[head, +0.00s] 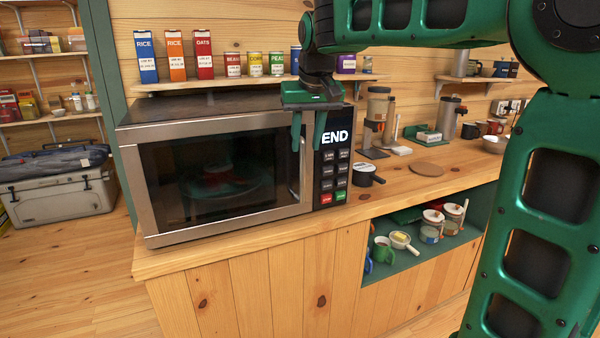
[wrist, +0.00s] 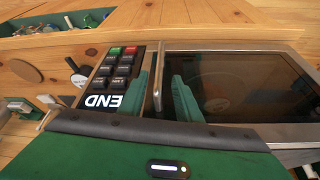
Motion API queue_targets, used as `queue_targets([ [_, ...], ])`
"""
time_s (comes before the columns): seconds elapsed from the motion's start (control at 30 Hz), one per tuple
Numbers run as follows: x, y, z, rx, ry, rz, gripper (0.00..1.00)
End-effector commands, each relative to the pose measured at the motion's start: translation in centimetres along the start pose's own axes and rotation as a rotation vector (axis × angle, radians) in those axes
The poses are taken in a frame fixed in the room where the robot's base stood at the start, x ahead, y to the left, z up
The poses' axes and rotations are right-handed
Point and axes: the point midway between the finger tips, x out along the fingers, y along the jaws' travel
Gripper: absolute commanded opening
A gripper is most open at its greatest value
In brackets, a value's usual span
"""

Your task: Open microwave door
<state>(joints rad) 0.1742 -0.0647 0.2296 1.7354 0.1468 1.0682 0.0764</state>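The microwave (head: 222,167) stands on the wooden counter, with its dark glass door shut. A red and white item on a plate shows dimly through the glass. The door's upright metal handle (head: 305,182) is at the door's right edge, beside the black keypad and a display reading END. My gripper (head: 307,148) is at the upper part of the handle with fingers pointing down. In the wrist view, the handle (wrist: 157,88) lies between the two green fingers of my gripper (wrist: 161,92), with a visible gap on the right side. The fingers are apart and not closed on it.
A shelf (head: 250,82) with boxes and cans runs above the microwave. A dark pot (head: 366,174) and a coffee maker stand to its right. An open shelf with mugs is below the counter. The floor at the left front is clear, with a cooler (head: 60,198) farther back.

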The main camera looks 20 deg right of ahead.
Motion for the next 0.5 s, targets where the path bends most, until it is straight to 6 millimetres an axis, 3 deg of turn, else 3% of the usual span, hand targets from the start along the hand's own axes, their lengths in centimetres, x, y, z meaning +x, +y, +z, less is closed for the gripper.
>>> queue_targets([
  [0.17,1.7,0.0,0.0,-0.001,-0.002,0.0,0.31],
  [0.5,7.6,0.0,0.0,0.0,-0.003,0.0,0.31],
])
